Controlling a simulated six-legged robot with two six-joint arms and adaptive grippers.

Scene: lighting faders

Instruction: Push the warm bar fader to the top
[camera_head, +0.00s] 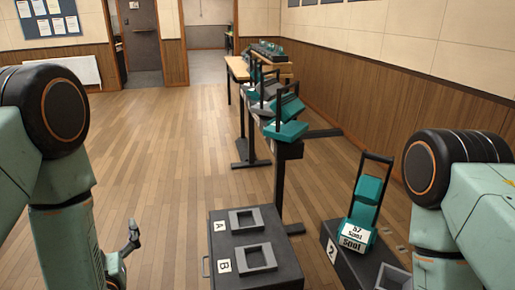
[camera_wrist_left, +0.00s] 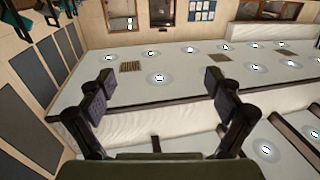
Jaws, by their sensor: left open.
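I cannot make out the warm bar fader in either view. My left gripper (camera_head: 127,248) hangs low at the left in the head view, partly hidden behind its arm, over open wooden floor. In the left wrist view the left gripper (camera_wrist_left: 163,95) shows two dark padded fingers spread wide apart, with nothing between them. It is apart from every stand and table. My right arm comes in at the right edge of the head view, but its gripper is not in view.
Several teal units stand in a row on dark stands (camera_head: 279,185) at centre. A dark box (camera_head: 235,274) marked A and B stands in front. A teal unit labelled 500 (camera_head: 357,238) stands right of it. Tables (camera_head: 238,69) stand farther back. Floor (camera_head: 165,170) at left is clear.

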